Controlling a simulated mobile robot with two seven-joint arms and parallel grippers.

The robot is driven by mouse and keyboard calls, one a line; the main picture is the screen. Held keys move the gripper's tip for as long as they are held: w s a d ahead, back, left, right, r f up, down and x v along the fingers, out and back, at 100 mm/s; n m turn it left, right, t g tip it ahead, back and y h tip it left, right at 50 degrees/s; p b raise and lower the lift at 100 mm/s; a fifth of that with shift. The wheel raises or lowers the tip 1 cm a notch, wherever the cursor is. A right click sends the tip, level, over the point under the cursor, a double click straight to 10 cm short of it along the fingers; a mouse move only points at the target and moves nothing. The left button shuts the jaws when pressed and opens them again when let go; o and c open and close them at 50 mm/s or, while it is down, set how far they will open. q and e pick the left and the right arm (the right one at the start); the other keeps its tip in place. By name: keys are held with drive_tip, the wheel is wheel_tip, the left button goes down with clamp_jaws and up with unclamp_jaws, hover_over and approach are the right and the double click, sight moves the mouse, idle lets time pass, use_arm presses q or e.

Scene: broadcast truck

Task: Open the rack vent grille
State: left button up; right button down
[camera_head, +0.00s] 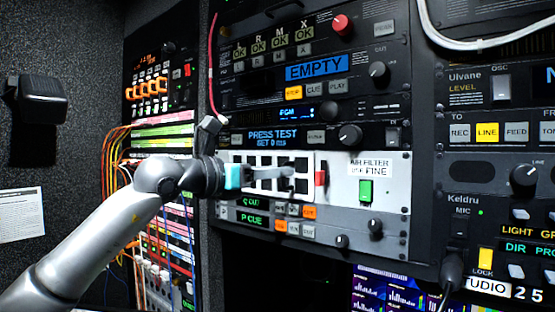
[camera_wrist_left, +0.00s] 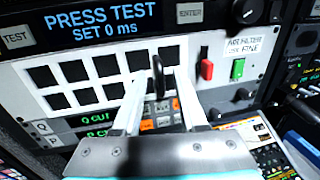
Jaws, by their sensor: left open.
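The rack vent grille (camera_head: 301,159) is a white panel with rows of dark square openings, set in the rack. It also shows in the wrist view (camera_wrist_left: 88,84). A small dark upright handle (camera_wrist_left: 157,74) stands out from the grille in the wrist view. My left gripper (camera_head: 285,175) is in front of the grille, and in the wrist view its two pale fingers (camera_wrist_left: 158,92) are open, one on each side of the handle. I cannot tell whether they touch it. Part of the grille is hidden behind the fingers. My right gripper is not in view.
Right of the grille are a red tab (camera_head: 321,178), a green switch (camera_head: 366,191) and an "AIR FILTER" label (camera_head: 370,167). A "PRESS TEST" display (camera_head: 272,135) is above, and lit buttons (camera_head: 281,225) are below. A red cable (camera_head: 212,70) hangs at the upper left.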

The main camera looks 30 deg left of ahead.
use_arm(q)
drive_tip(key=shift+w+d, duration=0.2)
drive_tip(key=shift+w, duration=0.4)
drive_tip(key=shift+c, duration=0.2)
clamp_jaws()
idle(1.0)
